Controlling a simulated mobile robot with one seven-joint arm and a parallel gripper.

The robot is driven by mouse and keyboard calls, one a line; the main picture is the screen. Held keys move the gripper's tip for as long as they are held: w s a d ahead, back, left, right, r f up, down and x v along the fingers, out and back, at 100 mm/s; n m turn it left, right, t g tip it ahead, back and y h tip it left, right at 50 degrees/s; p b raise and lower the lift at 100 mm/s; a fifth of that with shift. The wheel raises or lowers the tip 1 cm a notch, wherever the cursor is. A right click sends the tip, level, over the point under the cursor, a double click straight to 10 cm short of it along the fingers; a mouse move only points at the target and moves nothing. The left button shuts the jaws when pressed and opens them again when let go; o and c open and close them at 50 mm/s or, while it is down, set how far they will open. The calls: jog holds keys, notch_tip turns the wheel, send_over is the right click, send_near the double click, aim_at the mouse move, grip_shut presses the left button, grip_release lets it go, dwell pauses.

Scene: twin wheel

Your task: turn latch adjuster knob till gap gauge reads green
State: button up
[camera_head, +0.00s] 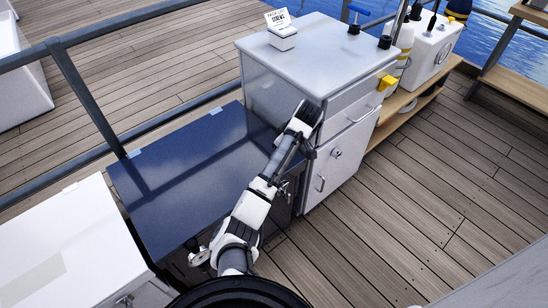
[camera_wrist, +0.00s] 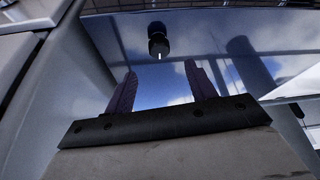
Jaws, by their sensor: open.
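My gripper (camera_head: 311,112) is at the front left upper edge of the grey cabinet (camera_head: 300,55). In the wrist view its two dark fingers (camera_wrist: 161,82) are apart, with nothing between them. A small black knob with a white mark (camera_wrist: 158,42) shows just beyond the fingertips, apart from them, against a shiny bluish surface. I cannot tell for sure whether it is the latch adjuster knob. A small round metal fitting (camera_head: 198,256) sits at the front of the blue-topped box (camera_head: 175,175); it is too small to identify. I cannot make out a gap gauge or any green reading.
The blue-topped box stands left of the cabinet, under my arm. On the cabinet top are a small box with a sign (camera_head: 281,30) and a blue-handled fitting (camera_head: 355,18). A yellow piece (camera_head: 387,83) sits at its right edge. Deck planks (camera_head: 420,190) are clear to the right.

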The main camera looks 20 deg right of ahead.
jog(key=x, duration=0.8)
jog(key=shift+w+p, duration=0.1)
jog(key=shift+p, duration=0.25)
jog(key=shift+c, duration=0.3)
jog(key=c, duration=0.9)
